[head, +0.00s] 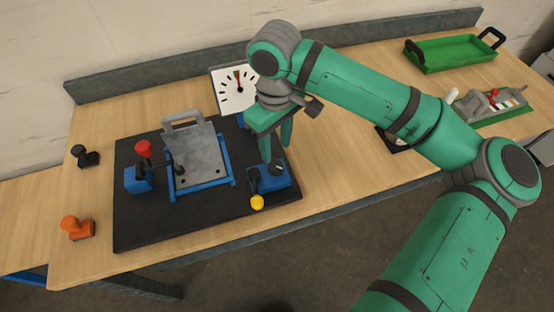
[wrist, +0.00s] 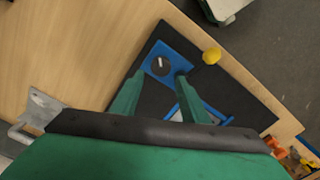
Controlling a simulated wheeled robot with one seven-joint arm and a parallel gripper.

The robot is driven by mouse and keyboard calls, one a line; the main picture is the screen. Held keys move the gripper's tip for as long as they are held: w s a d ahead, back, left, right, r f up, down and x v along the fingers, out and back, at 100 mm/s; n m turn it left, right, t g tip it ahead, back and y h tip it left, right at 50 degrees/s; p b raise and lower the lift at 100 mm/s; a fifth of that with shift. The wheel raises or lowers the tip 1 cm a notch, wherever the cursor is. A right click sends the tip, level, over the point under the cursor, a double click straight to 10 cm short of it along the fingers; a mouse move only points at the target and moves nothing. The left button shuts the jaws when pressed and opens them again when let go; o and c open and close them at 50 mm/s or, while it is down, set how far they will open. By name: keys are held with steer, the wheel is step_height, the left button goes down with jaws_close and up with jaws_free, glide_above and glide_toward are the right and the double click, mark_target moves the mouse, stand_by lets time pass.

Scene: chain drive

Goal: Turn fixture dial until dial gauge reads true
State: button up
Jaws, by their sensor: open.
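The fixture dial (head: 278,168) is a small dark knob with a pale pointer mark, on a blue block (head: 284,181) at the right of the black base plate. The dial also shows in the wrist view (wrist: 160,65). My gripper (head: 276,158) is open above the block. In the wrist view, my fingers (wrist: 157,88) are apart, with the dial just beyond them; I cannot tell whether they touch anything. The white dial gauge (head: 226,96) stands behind, partly hidden by my wrist. Its needle points roughly upward near a coloured mark, too small to read exactly.
A yellow-tipped lever (head: 257,202) sits at the block's front. A grey plate with handle (head: 190,150) stands in a blue frame, with a red-knobbed clamp (head: 143,150) beside it. A green tray (head: 452,52) lies far right. The bench's front edge is close.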

mark_target(275, 165)
steer(key=f, duration=0.6)
steer(key=shift+a+f, duration=0.2)
steer(key=shift+f, duration=0.6)
steer(key=shift+d, duration=0.1)
steer(key=c, duration=0.8)
